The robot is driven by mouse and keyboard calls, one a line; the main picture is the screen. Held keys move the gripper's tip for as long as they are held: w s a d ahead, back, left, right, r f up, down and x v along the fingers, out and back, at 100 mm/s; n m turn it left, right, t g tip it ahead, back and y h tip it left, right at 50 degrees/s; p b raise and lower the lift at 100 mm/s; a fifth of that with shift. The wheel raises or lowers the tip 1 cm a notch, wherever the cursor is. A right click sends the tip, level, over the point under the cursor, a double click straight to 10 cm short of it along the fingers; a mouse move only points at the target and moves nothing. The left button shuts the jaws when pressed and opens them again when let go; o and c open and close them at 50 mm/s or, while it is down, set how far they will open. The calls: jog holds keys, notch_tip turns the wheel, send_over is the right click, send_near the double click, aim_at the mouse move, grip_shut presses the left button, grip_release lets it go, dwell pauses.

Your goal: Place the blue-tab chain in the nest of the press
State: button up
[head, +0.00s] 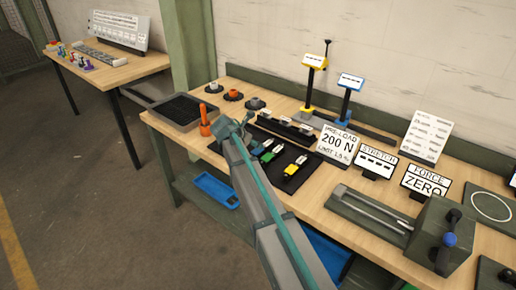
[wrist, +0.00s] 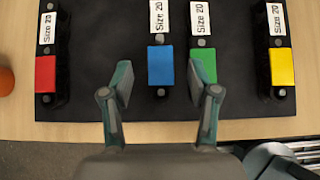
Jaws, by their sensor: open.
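The blue-tab chain (wrist: 159,66) lies on the black mat (wrist: 110,40) in the wrist view, with a white "Size 20" label beyond its blue tab. My gripper (wrist: 159,84) is open, and the blue tab shows between its fingertips without visible contact. The green-tab chain (wrist: 203,66) is close on the right, partly hidden by the right finger. In the head view my gripper (head: 237,130) is over the mat, and my arm hides part of the chains. A green machine with rails and a blue-knobbed lever (head: 440,235) stands at right; I cannot make out a nest.
A red-tab chain (wrist: 46,74) lies at left and a yellow-tab chain (wrist: 281,68) at right. Yellow (head: 313,62) and blue (head: 349,84) posts stand behind, near signs (head: 338,145). An orange-handled object (head: 204,121) stands beside the mat.

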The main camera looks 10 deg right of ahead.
jog(key=v, duration=0.2)
jog(key=shift+s+a+r, duration=0.35)
jog(key=shift+a+r, duration=0.05)
jog(key=shift+r, duration=0.2)
jog(key=shift+c, duration=1.2)
jog(key=shift+a, duration=0.1)
